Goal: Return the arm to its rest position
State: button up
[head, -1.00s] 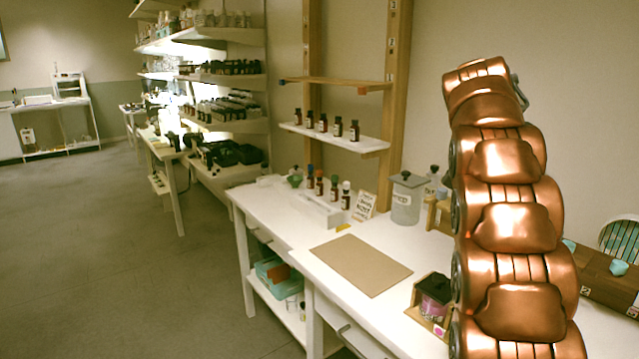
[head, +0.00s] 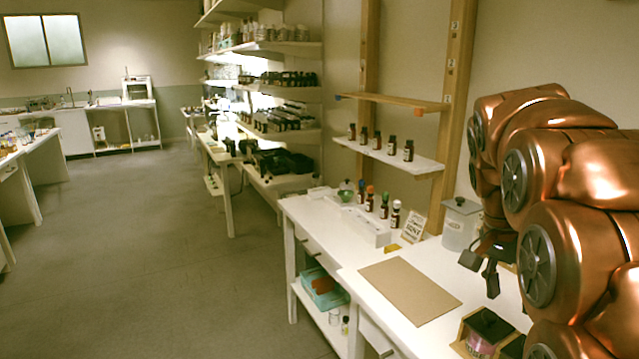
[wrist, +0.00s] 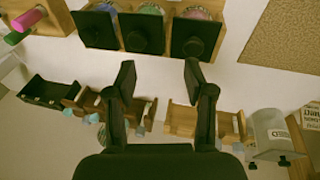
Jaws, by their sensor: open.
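My copper-coloured arm (head: 560,190) fills the right side of the head view, with its links bent and bunched together. My gripper (head: 481,273) hangs below the arm, over the white bench (head: 400,338), to the right of the brown mat (head: 410,291). In the wrist view my gripper (wrist: 159,75) has its two black fingers apart, with nothing between them. Part of the arm is cut off at the right edge.
A lidded grey container (head: 461,228) stands behind my gripper. Bottles stand on the bench (head: 384,206) and on the shelf (head: 385,152) above. A wooden box with a pink jar (head: 484,328) is at the front. Open floor (head: 150,250) lies to the left.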

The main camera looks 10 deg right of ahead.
jog(key=s+a+f+n+y+p, duration=0.1)
jog(key=s+a+f+n, duration=0.3)
jog(key=s+a, duration=0.5)
jog(key=s+a+f+n+y+p, duration=0.1)
jog(key=s+a+f+n+p, duration=0.3)
jog(key=s+a+n, duration=0.5)
jog(key=s+a+f, duration=0.1)
jog(key=s, duration=0.2)
jog(key=shift+a+f+y, duration=0.25)
jog(key=shift+y, duration=0.05)
jog(key=shift+c, duration=0.4)
